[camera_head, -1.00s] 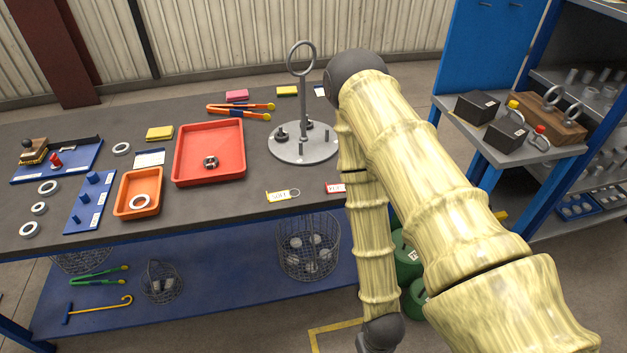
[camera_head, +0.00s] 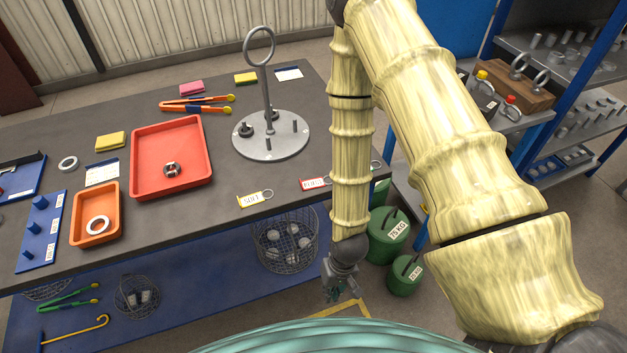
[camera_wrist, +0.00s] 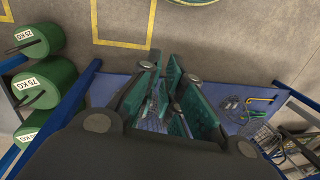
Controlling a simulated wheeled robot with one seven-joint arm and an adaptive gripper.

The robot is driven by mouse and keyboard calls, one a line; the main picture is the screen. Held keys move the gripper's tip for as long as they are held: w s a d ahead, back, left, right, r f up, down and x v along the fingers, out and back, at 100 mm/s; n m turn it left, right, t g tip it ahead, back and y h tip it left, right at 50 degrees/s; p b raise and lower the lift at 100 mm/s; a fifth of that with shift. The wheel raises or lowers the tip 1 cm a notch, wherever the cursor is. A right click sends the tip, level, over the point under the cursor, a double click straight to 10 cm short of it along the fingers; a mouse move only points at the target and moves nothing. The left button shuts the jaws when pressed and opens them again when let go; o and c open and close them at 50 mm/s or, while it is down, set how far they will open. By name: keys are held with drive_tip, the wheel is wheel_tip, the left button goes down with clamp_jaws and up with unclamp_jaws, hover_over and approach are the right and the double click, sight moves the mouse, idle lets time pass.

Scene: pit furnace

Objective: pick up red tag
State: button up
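The red tag (camera_head: 315,183) lies flat near the table's front edge in the head view. It has a white label, and my arm partly covers its right end; a bit of ring shows at the arm's far side. A yellow tag (camera_head: 254,199) with a ring lies to its left. My gripper (camera_head: 340,292) hangs pointing down in front of the table, below tabletop height and apart from the red tag. The wrist view shows its green-padded fingers (camera_wrist: 168,92) spread with nothing between them. The red tag is not visible there.
The grey table (camera_head: 200,225) carries a red tray (camera_head: 142,178), an orange tray (camera_head: 80,232) and a round stand (camera_head: 290,140) with a tall ring. Green weights (camera_head: 388,235) stand on the floor right of the table. A wire basket (camera_head: 286,248) sits on the blue lower shelf.

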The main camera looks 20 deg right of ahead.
drive_tip(key=w+a+r, duration=0.2)
drive_tip(key=w+r, duration=0.9)
drive_tip(key=w, duration=0.2)
wheel_tip(320, 180, up, 16)
drive_tip(key=h+p, duration=0.2)
hover_over(302, 185)
drive_tip(key=shift+s+f+p, duration=0.1)
drive_tip(key=shift+f+p, duration=1.6)
drive_tip(key=shift+f, duration=3.25)
clamp_jaws()
drive_tip(key=shift+r, duration=0.15)
